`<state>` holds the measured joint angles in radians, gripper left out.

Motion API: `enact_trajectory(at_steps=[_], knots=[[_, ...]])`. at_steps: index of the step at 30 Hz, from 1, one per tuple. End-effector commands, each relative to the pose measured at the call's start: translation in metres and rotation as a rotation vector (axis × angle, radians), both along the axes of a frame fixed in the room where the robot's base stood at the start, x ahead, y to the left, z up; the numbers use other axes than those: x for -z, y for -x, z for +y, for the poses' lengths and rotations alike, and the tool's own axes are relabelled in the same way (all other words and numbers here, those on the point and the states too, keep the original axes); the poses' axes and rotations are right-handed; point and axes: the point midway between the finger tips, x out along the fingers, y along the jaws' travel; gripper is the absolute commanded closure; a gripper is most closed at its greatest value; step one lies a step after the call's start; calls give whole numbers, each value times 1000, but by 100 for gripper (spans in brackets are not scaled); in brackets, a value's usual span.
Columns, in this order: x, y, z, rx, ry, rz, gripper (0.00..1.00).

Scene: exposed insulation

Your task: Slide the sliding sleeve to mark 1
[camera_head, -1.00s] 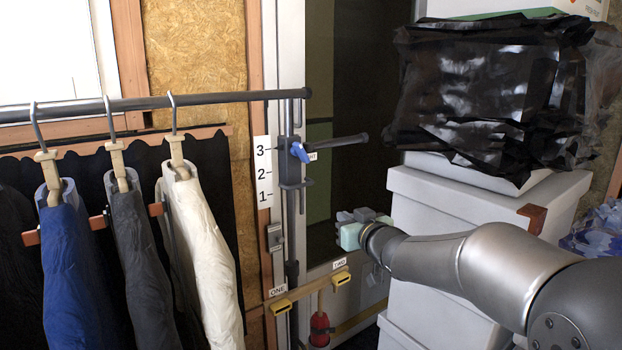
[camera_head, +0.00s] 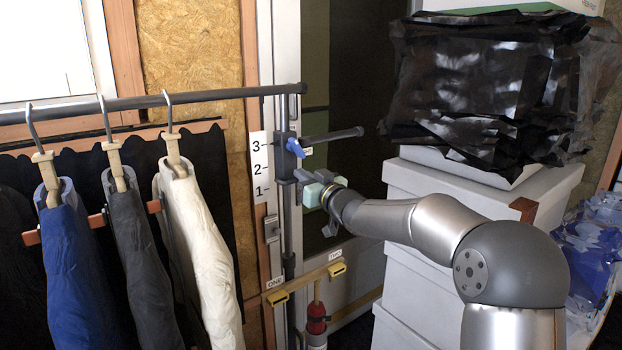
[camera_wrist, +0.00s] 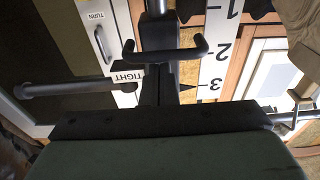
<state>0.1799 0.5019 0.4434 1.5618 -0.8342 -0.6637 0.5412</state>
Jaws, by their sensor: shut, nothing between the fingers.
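The dark sliding sleeve (camera_head: 282,148) sits on the vertical pole (camera_head: 288,225), its upper part level with mark 3 on the white number strip (camera_head: 259,155). The sleeve's lower part ends in a dark handle, whose bar (camera_wrist: 165,54) shows in the wrist view. My gripper (camera_head: 300,177) is shut and empty, right beside the sleeve's lower end. In the wrist view my dark fingers (camera_wrist: 160,120) cover part of the sleeve; contact cannot be told.
A dark bar (camera_head: 335,135) sticks out right at sleeve height. A rail (camera_head: 180,97) with hanging jackets (camera_head: 200,235) is at left. White boxes (camera_head: 435,185) under black plastic (camera_head: 480,90) stand at right.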

Motion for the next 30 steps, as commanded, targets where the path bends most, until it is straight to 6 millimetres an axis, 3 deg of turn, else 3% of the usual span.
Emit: enact_trajectory(at_steps=[14, 20, 27, 30], knots=[[8, -1, 1, 1, 1, 1, 100], [49, -1, 1, 0, 2, 3, 100], [116, -1, 1, 1, 2, 4, 100], [129, -1, 1, 1, 3, 2, 100]])
